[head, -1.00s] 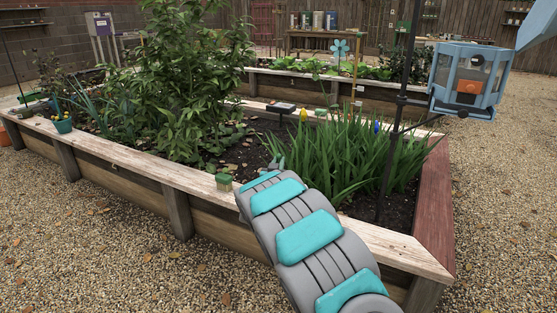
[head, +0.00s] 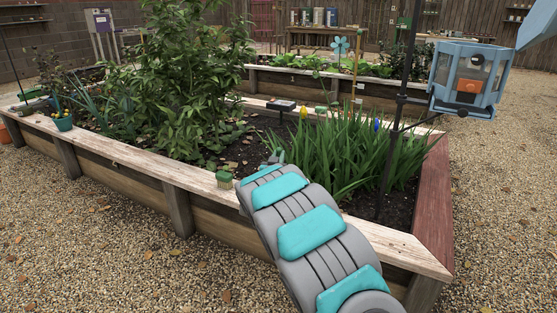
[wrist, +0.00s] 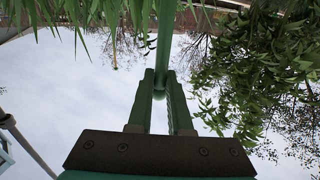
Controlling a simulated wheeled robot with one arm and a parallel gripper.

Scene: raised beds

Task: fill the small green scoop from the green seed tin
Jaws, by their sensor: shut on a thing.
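In the wrist view my gripper (wrist: 160,82) has its two green fingers closed around a slim green handle (wrist: 166,35), which fits the small green scoop. The handle runs up out of the picture, so the scoop's bowl and any contents are hidden. In the head view my gripper (head: 276,157) shows only as a small grey-green tip past my arm, above the bed's soil. A small green tin (head: 224,180) stands on the front wooden ledge, just left of my arm. I cannot see inside it.
The raised bed's pale ledge (head: 140,162) runs along the front. A leafy bush (head: 175,80) stands left of my gripper and grassy plants (head: 345,150) right. A dark pole with a blue lantern-like box (head: 468,80) rises at right. Gravel lies in front.

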